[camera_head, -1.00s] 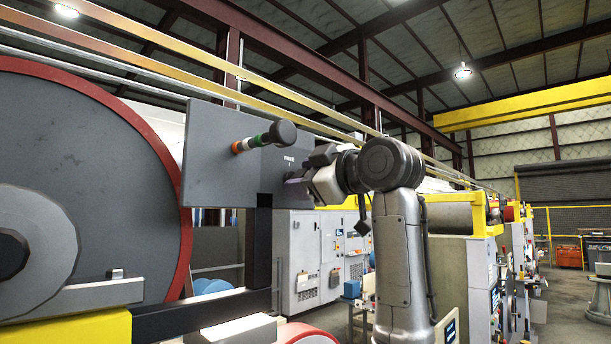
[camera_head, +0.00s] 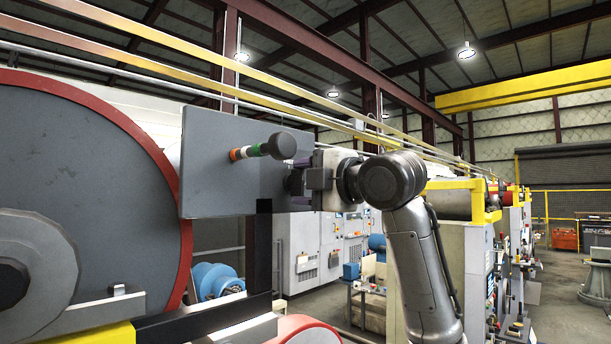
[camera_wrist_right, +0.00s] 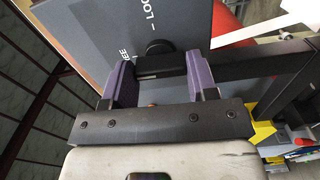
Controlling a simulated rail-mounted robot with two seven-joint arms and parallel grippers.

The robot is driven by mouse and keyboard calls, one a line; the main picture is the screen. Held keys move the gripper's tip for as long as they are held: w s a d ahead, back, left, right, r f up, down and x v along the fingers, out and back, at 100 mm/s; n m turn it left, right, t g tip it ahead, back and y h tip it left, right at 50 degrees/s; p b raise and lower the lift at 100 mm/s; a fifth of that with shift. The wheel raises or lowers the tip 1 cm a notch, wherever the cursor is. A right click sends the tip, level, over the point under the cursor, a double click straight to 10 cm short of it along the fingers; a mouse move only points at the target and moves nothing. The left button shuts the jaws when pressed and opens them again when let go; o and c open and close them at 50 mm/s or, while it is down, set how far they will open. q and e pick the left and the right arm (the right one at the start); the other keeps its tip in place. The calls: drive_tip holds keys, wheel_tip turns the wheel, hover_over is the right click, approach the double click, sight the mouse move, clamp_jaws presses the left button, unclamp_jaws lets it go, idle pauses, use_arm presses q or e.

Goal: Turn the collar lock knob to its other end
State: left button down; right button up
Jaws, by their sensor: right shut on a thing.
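The collar lock knob (camera_wrist_right: 162,67) is black, with a round part and a bar-shaped grip, on a dark grey panel (camera_head: 215,165). My right gripper (camera_wrist_right: 155,82) has its purple fingers on either side of the knob's bar, shut on it. In the wrist view, part of a "FREE" label shows left of the knob and part of a "LOCK" label above it. In the head view, my right gripper (camera_head: 296,180) is against the panel's right part and hides the knob. I cannot tell which mark the knob points at. My left gripper is not in view.
A lever with coloured bands and a black ball end (camera_head: 283,146) sticks out of the panel, just above and left of my right gripper. A large grey reel with a red rim (camera_head: 150,150) stands at the left. Grey cabinets (camera_head: 310,250) stand behind.

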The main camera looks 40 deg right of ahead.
drive_tip(key=shift+s+a+n, duration=0.1)
drive_tip(key=shift+n, duration=0.2)
idle(0.4)
drive_tip(key=o, duration=0.9)
drive_tip(key=shift+o, duration=0.2)
